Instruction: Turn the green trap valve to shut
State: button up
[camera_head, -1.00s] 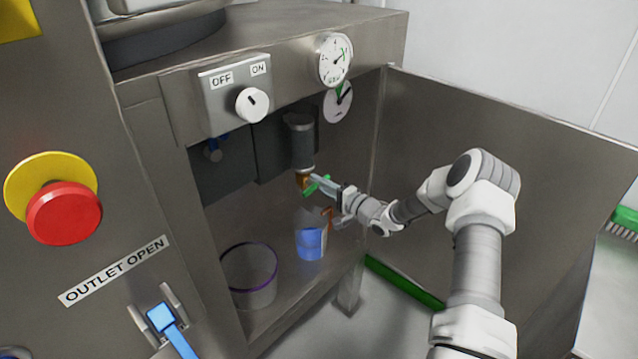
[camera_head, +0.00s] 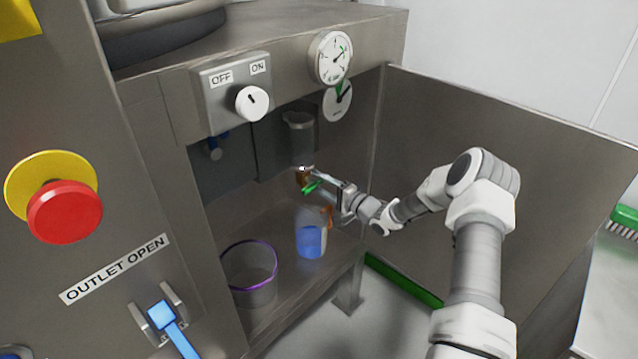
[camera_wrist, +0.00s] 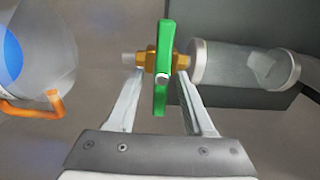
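The green valve handle (camera_wrist: 163,40) is a flat bar on a brass valve body (camera_wrist: 150,61), below the grey cylindrical trap (camera_head: 300,140). In the wrist view the bar lies crosswise to the trap (camera_wrist: 235,66) and its outlet. The handle also shows in the head view (camera_head: 311,188). My gripper (camera_wrist: 160,76) is open, one finger on each side of the handle's near half, with gaps to the bar. The fingertips reach the brass body; I cannot tell whether they touch it. In the head view my gripper (camera_head: 319,180) is at the valve, its fingers partly unclear.
A clear jug (camera_head: 311,240) with blue liquid and an orange handle stands below the valve. A purple-rimmed clear container (camera_head: 252,282) stands to its left. The cabinet door (camera_head: 500,150) is open at right, behind my arm. A switch box (camera_head: 235,92) overhangs the front.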

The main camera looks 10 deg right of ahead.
jog(key=p+v, duration=0.3)
jog(key=v, duration=1.4)
jog(key=shift+s+d, duration=0.15)
jog(key=shift+r, duration=0.1)
